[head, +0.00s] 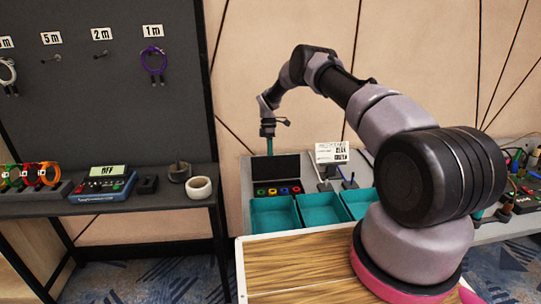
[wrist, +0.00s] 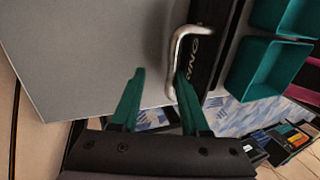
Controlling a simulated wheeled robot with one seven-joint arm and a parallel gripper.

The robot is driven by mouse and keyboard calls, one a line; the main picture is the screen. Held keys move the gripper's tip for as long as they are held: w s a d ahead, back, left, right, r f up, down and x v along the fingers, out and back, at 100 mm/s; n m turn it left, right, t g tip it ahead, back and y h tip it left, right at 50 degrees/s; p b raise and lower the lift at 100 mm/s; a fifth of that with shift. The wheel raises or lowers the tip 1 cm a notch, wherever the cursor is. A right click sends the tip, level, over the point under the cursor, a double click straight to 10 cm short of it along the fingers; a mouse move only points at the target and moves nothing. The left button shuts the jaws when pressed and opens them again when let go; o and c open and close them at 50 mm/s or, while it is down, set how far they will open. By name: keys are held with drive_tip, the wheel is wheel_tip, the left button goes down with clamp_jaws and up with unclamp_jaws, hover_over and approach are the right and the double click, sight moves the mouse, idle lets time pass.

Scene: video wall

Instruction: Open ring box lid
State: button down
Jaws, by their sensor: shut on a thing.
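The ring box (head: 262,194) stands on the grey bench, with several coloured rings showing in its front row. Its black lid (head: 276,168) looks raised behind the rings; its exact angle is hard to tell. My gripper (head: 269,146) points down at the lid's upper edge. In the wrist view, my gripper (wrist: 160,78) has teal fingers on either side of the lower end of a silver bar handle (wrist: 183,45), with the right finger against it. The handle is on a black strip with white lettering (wrist: 205,45). The far side of the grip is hidden.
Teal bins (head: 273,215) stand in front of the box. A white sign (head: 332,152) and small tools are to its right. A wooden table (head: 300,265) is nearer me. A dark shelf (head: 100,200) with a white roll (head: 199,188) is at left.

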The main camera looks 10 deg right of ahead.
drive_tip(key=shift+w+d, duration=0.3)
drive_tip(key=shift+w, duration=0.15)
drive_tip(key=c, duration=0.9)
unclamp_jaws()
drive_tip(key=shift+w+f, duration=0.15)
drive_tip(key=v, duration=1)
drive_tip(key=shift+a+r, duration=0.3)
drive_tip(key=shift+r, duration=0.05)
